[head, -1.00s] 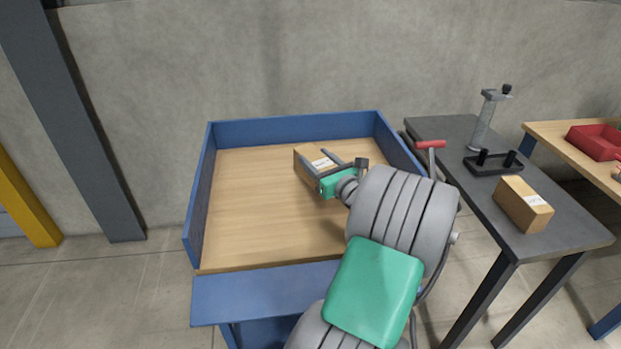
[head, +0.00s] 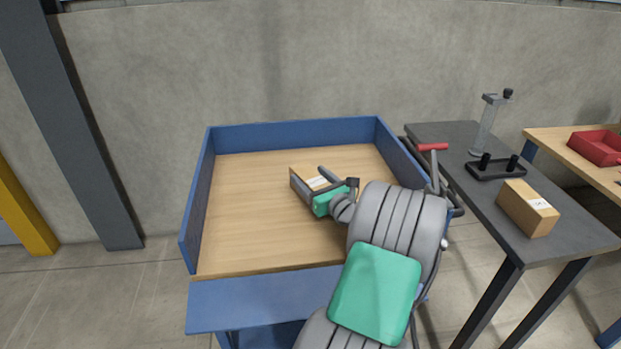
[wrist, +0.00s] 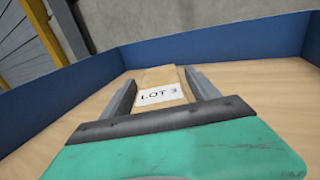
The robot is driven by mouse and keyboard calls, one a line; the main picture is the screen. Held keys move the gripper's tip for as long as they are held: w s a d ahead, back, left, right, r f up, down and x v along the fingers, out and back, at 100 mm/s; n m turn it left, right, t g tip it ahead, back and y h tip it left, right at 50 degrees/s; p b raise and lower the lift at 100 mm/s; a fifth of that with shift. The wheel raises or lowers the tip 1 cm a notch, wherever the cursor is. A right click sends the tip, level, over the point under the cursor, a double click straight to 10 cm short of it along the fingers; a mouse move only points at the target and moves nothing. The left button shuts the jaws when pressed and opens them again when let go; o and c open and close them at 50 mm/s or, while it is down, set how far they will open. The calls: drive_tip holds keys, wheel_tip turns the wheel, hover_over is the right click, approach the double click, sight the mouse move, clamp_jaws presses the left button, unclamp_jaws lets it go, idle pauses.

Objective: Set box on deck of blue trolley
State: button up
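The cardboard box (head: 309,182) has a white label that reads LOT 3 in the wrist view (wrist: 161,95). It is over the wooden deck (head: 245,220) of the blue trolley (head: 290,135), right of the middle. My gripper (head: 321,181) has one finger along each side of the box and looks shut on it.
Blue walls edge the deck at the back and sides; a blue flap (head: 260,300) hangs in front. A dark table (head: 480,205) on the right holds another labelled box (head: 527,208), a black holder (head: 496,169) and a grey post (head: 487,125). The left deck is clear.

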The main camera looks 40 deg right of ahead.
drive_tip(key=shift+o, duration=0.2)
drive_tip(key=shift+r, duration=0.2)
drive_tip(key=v, duration=1.1)
drive_tip(key=shift+d+f, duration=0.15)
drive_tip(key=shift+f, duration=0.1)
drive_tip(key=shift+s+a+r, duration=0.15)
drive_tip(key=shift+s+a, duration=0.1)
drive_tip(key=shift+s, duration=0.25)
